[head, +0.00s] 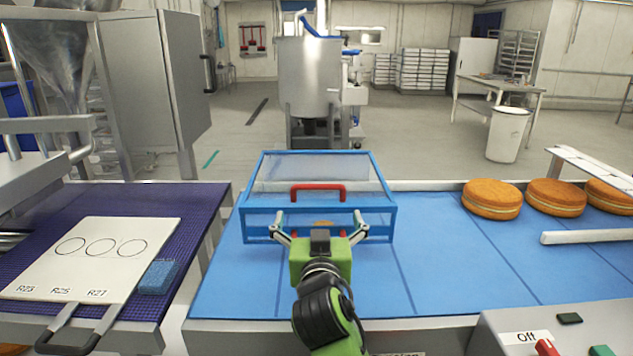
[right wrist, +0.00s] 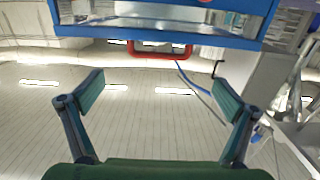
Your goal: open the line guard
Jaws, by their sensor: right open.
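The line guard is a blue-framed box with clear panels (head: 382,190) over the blue conveyor, and it looks down. Its red handle (head: 318,187) is on the top near the front edge. In the right wrist view the blue frame (right wrist: 160,30) crosses the top, with the red handle (right wrist: 160,56) below it. My right gripper (head: 319,222) is open and empty, close in front of the guard and below the handle in the head view. Its fingers (right wrist: 160,85) are spread wide, apart from the handle. The gripper partly hides something orange-brown inside the guard. My left gripper is not in view.
Several filled rounds (head: 491,199) sit on the belt (head: 440,260) at the right, beside a white rail (head: 590,236). A control box (head: 525,337) is at front right. A white board (head: 95,260) and blue sponge (head: 157,277) lie on a purple belt at left.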

